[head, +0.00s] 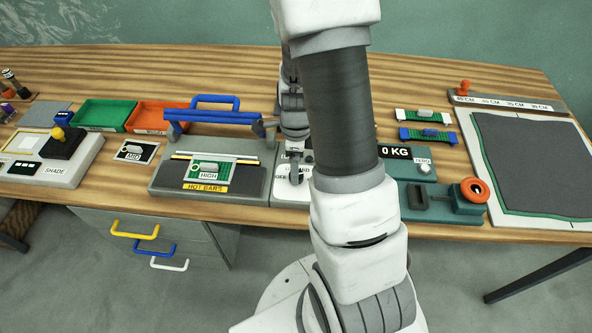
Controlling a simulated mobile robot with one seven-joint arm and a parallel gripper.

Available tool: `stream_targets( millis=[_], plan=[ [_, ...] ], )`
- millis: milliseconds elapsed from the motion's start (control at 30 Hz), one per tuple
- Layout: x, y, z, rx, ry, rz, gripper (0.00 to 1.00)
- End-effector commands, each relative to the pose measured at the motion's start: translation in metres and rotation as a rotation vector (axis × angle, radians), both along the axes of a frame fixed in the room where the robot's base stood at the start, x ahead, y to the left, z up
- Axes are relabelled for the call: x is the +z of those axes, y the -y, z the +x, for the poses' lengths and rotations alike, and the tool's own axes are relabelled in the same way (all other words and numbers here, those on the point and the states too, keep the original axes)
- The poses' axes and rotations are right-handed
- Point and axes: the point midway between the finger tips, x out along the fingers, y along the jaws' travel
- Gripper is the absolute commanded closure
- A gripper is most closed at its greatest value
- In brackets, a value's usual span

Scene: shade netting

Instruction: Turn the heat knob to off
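The heat control panel (284,192) is a pale plate at the right end of the grey hot-bar sealer (250,185). Small printed labels show on it, one reading OFF at its lower left. The heat knob itself is not clearly visible, and my arm and gripper cover much of the panel. My gripper (295,176) points down over the panel. Its fingers are small and partly merged with the panel, so I cannot tell whether they are open or shut, or whether they touch a knob.
A scale (395,152) reading 0 KG and a teal device with an orange ring (474,190) stand right of my arm. Green (103,113) and orange (158,116) trays lie at back left.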

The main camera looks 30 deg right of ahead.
Motion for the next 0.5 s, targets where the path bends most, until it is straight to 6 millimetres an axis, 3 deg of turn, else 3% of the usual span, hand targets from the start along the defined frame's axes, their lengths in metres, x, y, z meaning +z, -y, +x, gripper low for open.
stream_targets(
  millis=[200,500],
  plan=[
    [-0.020,0.000,0.000,0.000,0.000,0.000,0.22],
    [-0.023,0.000,0.001,0.000,0.001,0.000,0.22]
  ],
)
